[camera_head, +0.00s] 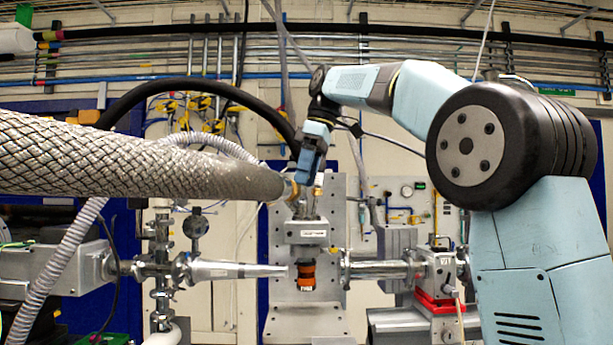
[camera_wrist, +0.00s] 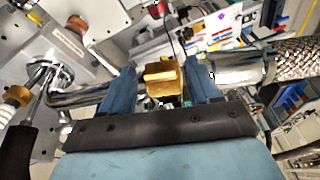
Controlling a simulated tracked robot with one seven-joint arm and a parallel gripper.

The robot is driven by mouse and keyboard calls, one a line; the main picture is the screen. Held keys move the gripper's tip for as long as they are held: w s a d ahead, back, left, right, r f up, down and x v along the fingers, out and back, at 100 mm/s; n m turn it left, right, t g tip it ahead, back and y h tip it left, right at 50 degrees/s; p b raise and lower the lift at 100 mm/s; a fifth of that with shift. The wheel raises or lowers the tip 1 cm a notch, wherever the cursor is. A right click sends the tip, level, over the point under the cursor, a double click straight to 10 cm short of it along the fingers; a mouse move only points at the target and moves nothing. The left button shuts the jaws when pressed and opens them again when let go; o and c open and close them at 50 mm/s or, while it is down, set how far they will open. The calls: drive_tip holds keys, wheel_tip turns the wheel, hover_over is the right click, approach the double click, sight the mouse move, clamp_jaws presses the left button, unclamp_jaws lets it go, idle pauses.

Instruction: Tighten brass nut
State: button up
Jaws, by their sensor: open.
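The brass nut (camera_wrist: 163,80) is a blocky gold piece with a paler top, seen in the middle of the wrist view. My gripper (camera_wrist: 161,70) is open, with one blue finger on each side of the nut. A small gap shows at the left finger; I cannot tell whether the right finger touches. In the head view my gripper (camera_head: 297,190) points down above the grey block of the central mount, and a bit of brass (camera_head: 292,194) shows beside its tip. The nut's thread and lower side are hidden.
A braided metal hose (camera_head: 120,160) crosses the left of the head view and ends close to my gripper. A steel pipe (camera_head: 235,270) and an orange-banded part (camera_head: 306,274) sit below. Another brass fitting (camera_wrist: 18,96) shows at the wrist view's left edge.

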drive_tip(key=d+r, duration=0.4)
drive_tip(key=d, duration=0.9)
drive_tip(key=shift+s+r, duration=0.2)
drive_tip(key=shift+s, duration=0.15)
drive_tip(key=shift+d, duration=0.1)
drive_tip(key=s+d+f+m+t+h, duration=0.1)
drive_tip(key=s+d+f+m, duration=0.1)
drive_tip(key=s+f+m, duration=0.3)
drive_tip(key=s+d+f+m+t+h, duration=0.1)
drive_tip(key=s+f+m, duration=0.4)
drive_tip(key=s+f, duration=0.7)
drive_tip(key=s+d+f+m+t+h, duration=0.1)
drive_tip(key=s+d+f+m+t, duration=0.2)
drive_tip(key=s+f, duration=0.5)
wheel_tip(320, 180, down, 11)
drive_tip(key=shift+s+d+r+m, duration=0.2)
drive_tip(key=shift+s+m, duration=0.1)
drive_tip(key=shift+m, duration=0.6)
